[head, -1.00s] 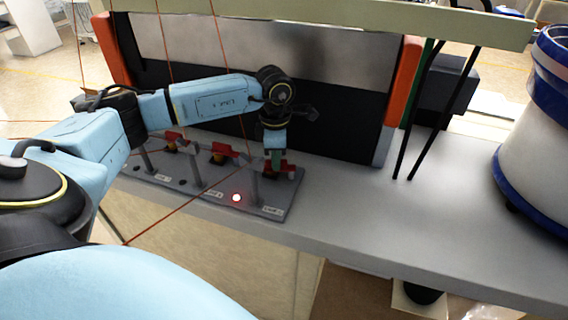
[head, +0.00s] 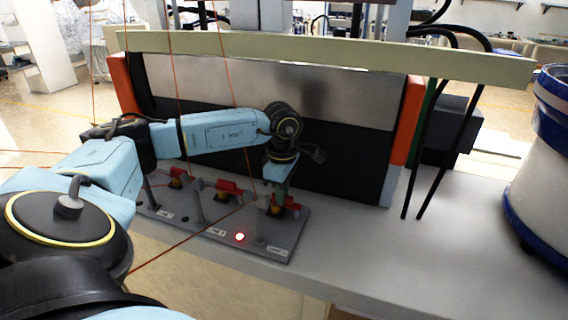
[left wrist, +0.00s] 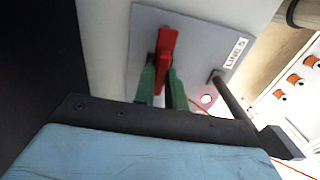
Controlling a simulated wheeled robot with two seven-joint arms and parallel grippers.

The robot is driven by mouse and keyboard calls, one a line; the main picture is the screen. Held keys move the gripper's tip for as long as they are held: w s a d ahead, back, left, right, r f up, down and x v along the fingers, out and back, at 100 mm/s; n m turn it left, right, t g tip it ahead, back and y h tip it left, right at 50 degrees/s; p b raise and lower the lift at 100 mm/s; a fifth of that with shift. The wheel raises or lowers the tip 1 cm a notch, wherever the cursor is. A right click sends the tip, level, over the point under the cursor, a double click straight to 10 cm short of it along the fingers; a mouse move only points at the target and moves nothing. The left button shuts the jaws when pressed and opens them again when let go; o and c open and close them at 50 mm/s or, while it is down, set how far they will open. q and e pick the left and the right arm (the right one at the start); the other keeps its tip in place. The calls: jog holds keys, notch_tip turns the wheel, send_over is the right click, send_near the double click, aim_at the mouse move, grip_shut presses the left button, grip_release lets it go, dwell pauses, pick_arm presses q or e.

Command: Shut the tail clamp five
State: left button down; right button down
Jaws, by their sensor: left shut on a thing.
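The grey clamp plate (head: 215,247) lies on the bench and carries a row of red-handled clamps. The rightmost clamp has a red handle (head: 292,206), partly hidden by my gripper. My left gripper (head: 277,204) reaches down onto this handle from above. In the left wrist view, its green fingers (left wrist: 161,86) stand on both sides of the red handle (left wrist: 166,45) and are shut on it. A label (left wrist: 236,52) sits beside it, too blurred to read surely. A lamp (head: 239,237) on the plate glows red. My right gripper is not in view.
Other red clamps (head: 228,187) stand to the left along the plate, with upright grey posts between. A dark panel with an orange end (head: 408,120) rises behind. A blue-and-white bowl feeder (head: 540,190) stands at the right. The bench (head: 430,250) between is clear.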

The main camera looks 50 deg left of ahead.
pick_arm(q)
jog(key=shift+w+r, duration=0.1)
jog(key=c, duration=1.4)
grip_release()
jog(key=shift+c, duration=0.2)
notch_tip(320, 180, up, 13)
jog(key=shift+r, duration=0.15)
